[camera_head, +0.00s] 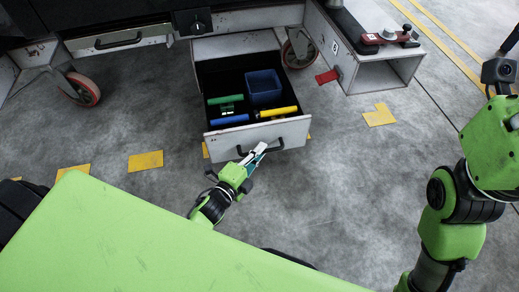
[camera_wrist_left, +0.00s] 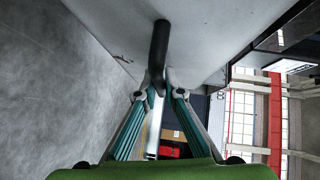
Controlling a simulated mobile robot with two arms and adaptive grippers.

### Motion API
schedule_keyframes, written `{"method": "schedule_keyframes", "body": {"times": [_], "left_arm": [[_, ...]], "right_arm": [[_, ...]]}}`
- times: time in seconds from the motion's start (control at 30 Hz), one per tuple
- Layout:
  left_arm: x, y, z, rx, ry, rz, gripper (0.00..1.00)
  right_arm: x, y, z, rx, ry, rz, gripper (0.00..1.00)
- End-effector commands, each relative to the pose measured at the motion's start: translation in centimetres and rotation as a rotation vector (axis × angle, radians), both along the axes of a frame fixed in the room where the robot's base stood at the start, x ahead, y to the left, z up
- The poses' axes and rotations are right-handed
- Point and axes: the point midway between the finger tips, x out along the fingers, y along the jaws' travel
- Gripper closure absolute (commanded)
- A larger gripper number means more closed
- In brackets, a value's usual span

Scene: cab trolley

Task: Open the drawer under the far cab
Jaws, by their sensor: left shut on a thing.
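The drawer (camera_head: 293,131) under the trolley is pulled out, and its inside shows in the head view. Its pale front also shows in the left wrist view (camera_wrist_left: 215,35). A dark bar handle (camera_head: 274,148) is on the drawer front. My left gripper (camera_head: 256,153) is shut on this handle. In the left wrist view the fingertips (camera_wrist_left: 159,90) close around the near end of the handle (camera_wrist_left: 160,50). My right arm stands at the right of the head view, and its gripper fingers do not show.
The drawer holds a blue bin (camera_head: 264,86), a green item (camera_head: 228,100), a yellow item (camera_head: 277,112) and a blue item (camera_head: 229,119). Orange caster wheels (camera_head: 84,90) stand under the trolley. An open grey box section (camera_head: 385,75) is to the right. Grey floor in front is clear.

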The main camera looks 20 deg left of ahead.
Motion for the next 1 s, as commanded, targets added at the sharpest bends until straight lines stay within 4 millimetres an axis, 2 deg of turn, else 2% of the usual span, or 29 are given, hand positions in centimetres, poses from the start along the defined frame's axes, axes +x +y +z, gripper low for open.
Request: {"method": "schedule_keyframes", "body": {"times": [0.3, 0.33, 0.4, 0.77, 0.87, 1.0], "left_arm": [[0.0, 0.0, -0.1, 0.001, 0.002, 0.001, 1.0], [0.0, 0.0, -0.1, 0.001, 0.002, 0.001, 0.89], [0.0, 0.0, -0.1, 0.001, 0.002, 0.001, 0.74], [-0.2, 0.1, 0.0, 0.0, 0.001, 0.0, 0.74], [-1.0, 0.2, 0.0, 0.001, 0.002, 0.001, 0.74], [-3.3, 0.7, 0.3, 0.001, 0.004, 0.0, 0.74]], "right_arm": [[0.1, 0.0, -0.1, 0.0, 0.003, 0.0, 0.6], [0.1, 0.0, -0.1, 0.0, 0.003, 0.0, 0.6], [0.1, 0.0, -0.1, 0.0, 0.003, 0.0, 0.6], [0.0, -0.1, 0.0, 0.0, -0.001, -0.002, 0.6], [0.0, 0.0, 0.0, -0.001, -0.001, -0.001, 0.6], [0.0, 0.0, 0.0, 0.0, -0.001, -0.001, 0.6]]}}
